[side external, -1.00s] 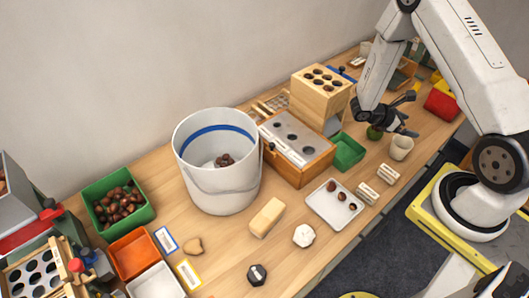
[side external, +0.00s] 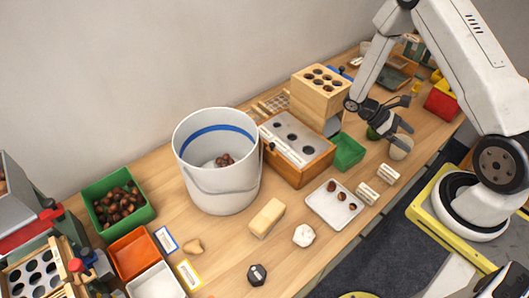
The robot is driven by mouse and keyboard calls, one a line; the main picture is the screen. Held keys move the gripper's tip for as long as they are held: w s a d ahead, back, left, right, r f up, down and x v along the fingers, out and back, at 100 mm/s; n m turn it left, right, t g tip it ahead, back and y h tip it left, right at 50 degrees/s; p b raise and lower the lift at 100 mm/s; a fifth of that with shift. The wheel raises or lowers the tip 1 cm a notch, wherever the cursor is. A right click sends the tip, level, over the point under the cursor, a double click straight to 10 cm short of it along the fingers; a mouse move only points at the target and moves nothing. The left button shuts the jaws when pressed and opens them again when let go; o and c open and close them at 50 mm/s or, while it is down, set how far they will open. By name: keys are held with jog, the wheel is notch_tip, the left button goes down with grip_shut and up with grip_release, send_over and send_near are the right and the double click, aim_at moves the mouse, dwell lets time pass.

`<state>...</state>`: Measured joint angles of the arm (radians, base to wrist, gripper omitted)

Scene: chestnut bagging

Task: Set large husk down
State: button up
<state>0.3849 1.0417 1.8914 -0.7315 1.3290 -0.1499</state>
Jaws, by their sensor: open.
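My gripper (side external: 402,116) is open, over the right part of the bench, with its dark fingers spread. A round green thing, which looks like the large husk (side external: 372,133), shows just below and left of the fingers. It is partly hidden by the gripper, and I cannot tell whether a finger touches it. It appears to rest on the bench by the green tray.
A beige cup (side external: 401,147) stands close under the fingers. A green tray (side external: 347,152), a wooden box with holes (side external: 318,97) and a metal-topped box (side external: 297,147) lie to the left. A white tray (side external: 334,205) holds chestnuts. A white bucket (side external: 217,165) stands mid-bench.

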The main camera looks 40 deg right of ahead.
jog(key=w+a+r+m+y, duration=0.1)
jog(key=a+m+y, duration=0.4)
jog(key=a, duration=0.1)
jog(key=w+a+r+m+y, duration=0.1)
jog(key=a+m+y, duration=0.4)
jog(key=a+y, duration=0.1)
jog(key=shift+w+a+r, duration=0.25)
jog(key=shift+w+a, duration=0.05)
jog(key=shift+a, duration=0.05)
jog(key=shift+r+t, duration=0.1)
jog(key=shift+t, duration=0.2)
